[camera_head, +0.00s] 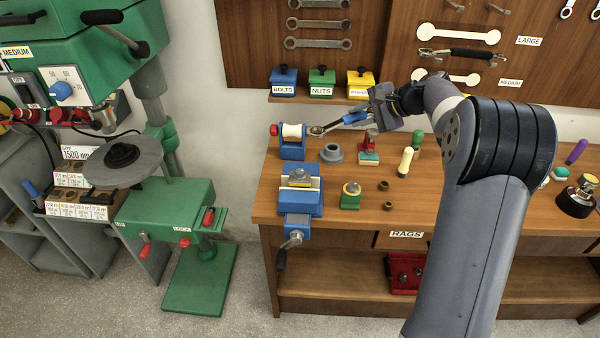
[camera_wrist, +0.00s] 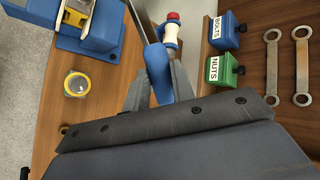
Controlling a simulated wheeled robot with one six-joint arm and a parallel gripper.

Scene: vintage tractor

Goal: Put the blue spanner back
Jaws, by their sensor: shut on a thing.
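The blue spanner (camera_head: 343,120) has a metal ring end and a blue handle. My gripper (camera_head: 376,112) is shut on the handle and holds the spanner above the left part of the bench, its ring end pointing left. In the wrist view the blue handle (camera_wrist: 157,66) lies between the two fingers; part of it is hidden by them. On the wooden wall board (camera_head: 400,35) are white spanner outlines: one by the LARGE label (camera_head: 530,41) and one by the MEDIUM label (camera_head: 511,82), the latter partly hidden by my arm.
The bench (camera_head: 412,205) carries a blue vise (camera_head: 298,197), a blue roll holder (camera_head: 292,146), a grey ring part (camera_head: 331,153) and several small tools. BOLTS (camera_head: 283,84) and NUTS (camera_head: 321,84) boxes stand on a shelf behind. A green drill press (camera_head: 185,215) stands left.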

